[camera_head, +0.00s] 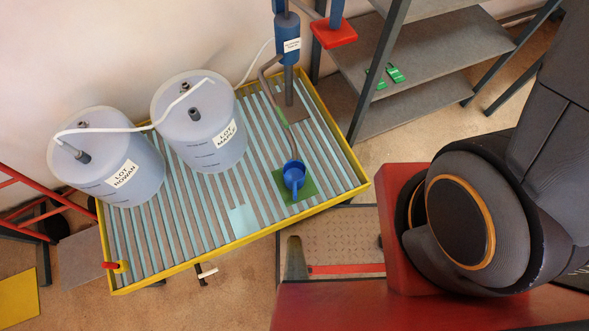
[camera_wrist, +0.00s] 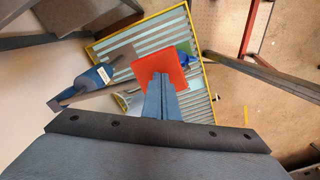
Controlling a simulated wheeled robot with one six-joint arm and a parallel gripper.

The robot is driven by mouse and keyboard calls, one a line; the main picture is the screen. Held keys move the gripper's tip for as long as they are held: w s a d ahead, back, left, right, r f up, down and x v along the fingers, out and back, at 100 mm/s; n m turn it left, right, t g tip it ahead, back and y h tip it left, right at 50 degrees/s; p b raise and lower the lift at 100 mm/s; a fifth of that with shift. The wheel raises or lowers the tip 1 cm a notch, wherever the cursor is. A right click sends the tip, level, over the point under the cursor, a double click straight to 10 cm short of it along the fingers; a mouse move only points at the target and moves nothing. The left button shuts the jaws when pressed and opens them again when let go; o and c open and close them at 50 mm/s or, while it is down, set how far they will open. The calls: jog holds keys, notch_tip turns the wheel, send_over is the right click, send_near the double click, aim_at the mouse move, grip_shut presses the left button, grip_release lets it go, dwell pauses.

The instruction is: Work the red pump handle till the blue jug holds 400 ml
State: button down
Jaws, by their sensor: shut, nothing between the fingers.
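The red pump handle (camera_head: 334,32) is a flat red pad beside the top of the blue pump (camera_head: 288,42). In the wrist view the red handle (camera_wrist: 160,72) lies straight ahead. My gripper (camera_wrist: 162,78) is shut and empty, its blue fingertips over the red pad. In the head view my gripper (camera_head: 337,16) comes down onto or just above the pad; I cannot tell if they touch. The blue jug (camera_head: 293,177) stands on a green mat (camera_head: 308,188), below a bent grey spout pipe. Its liquid level cannot be read.
A yellow-edged slatted tray (camera_head: 239,245) carries the pump, jug and two drums, Lot Rowan (camera_head: 108,165) and Lot Maple (camera_head: 200,130). A white hose (camera_head: 257,62) runs to the pump. Grey shelves (camera_head: 440,60) with green items stand right of the handle.

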notch_tip(320, 180, down, 14)
jog(key=b, duration=0.6)
dwell(2.0)
jog(key=shift+r, duration=0.2)
notch_tip(320, 180, up, 14)
jog(key=p, duration=1.1)
jog(key=shift+p, duration=0.35)
